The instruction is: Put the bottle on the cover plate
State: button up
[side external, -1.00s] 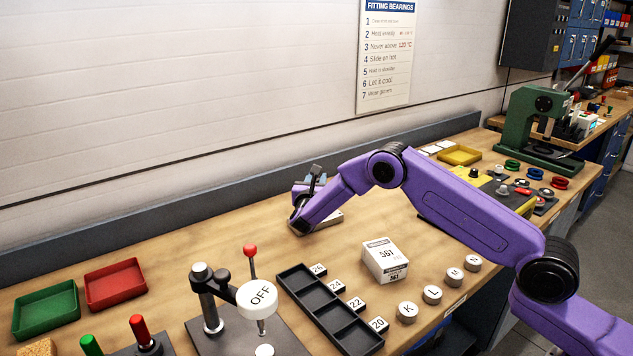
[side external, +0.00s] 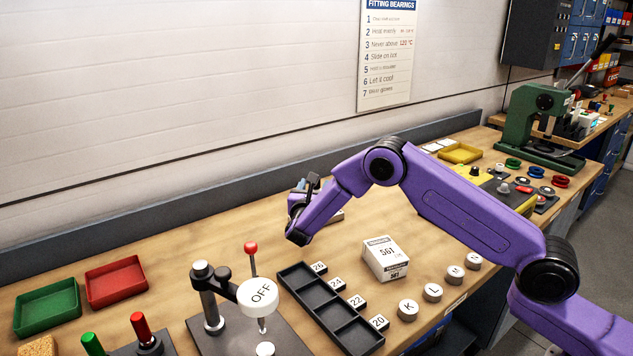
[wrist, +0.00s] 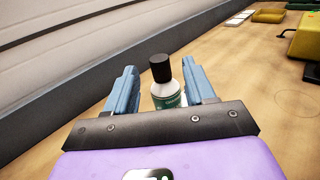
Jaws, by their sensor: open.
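The bottle (wrist: 167,92), white with a black cap and a green label, stands upright in the wrist view. It shows between the two blue fingers of my gripper (wrist: 160,68), nearer the right finger. The fingers are open, with a gap on the left of the bottle. In the side external view my gripper (side external: 308,187) is low over the back of the bench, and my arm hides most of the bottle. A flat pale edge (side external: 336,217) shows behind my wrist; I cannot tell whether it is the cover plate.
A white box marked 561 (side external: 385,259) stands right of my wrist. A black compartment tray (side external: 343,321), round lettered knobs (side external: 408,310) and an OFF lever stand (side external: 208,300) are nearer the front. Red (side external: 116,281) and green (side external: 47,308) trays lie left. The bench left of my gripper is clear.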

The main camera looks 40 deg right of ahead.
jog(key=v, duration=0.7)
jog(key=s+d+r+m+g+y, duration=0.1)
jog(key=s+m+g+y, duration=0.5)
jog(key=s, duration=1.7)
jog(key=s+d+r+m+g+y, duration=0.2)
jog(key=s+m+g+y, duration=0.4)
jog(key=s, duration=1.8)
jog(key=shift+r+m+g+y, duration=0.3)
jog(key=shift+r+m+y, duration=0.35)
jog(key=shift+m, duration=0.55)
jog(key=shift+w, duration=0.1)
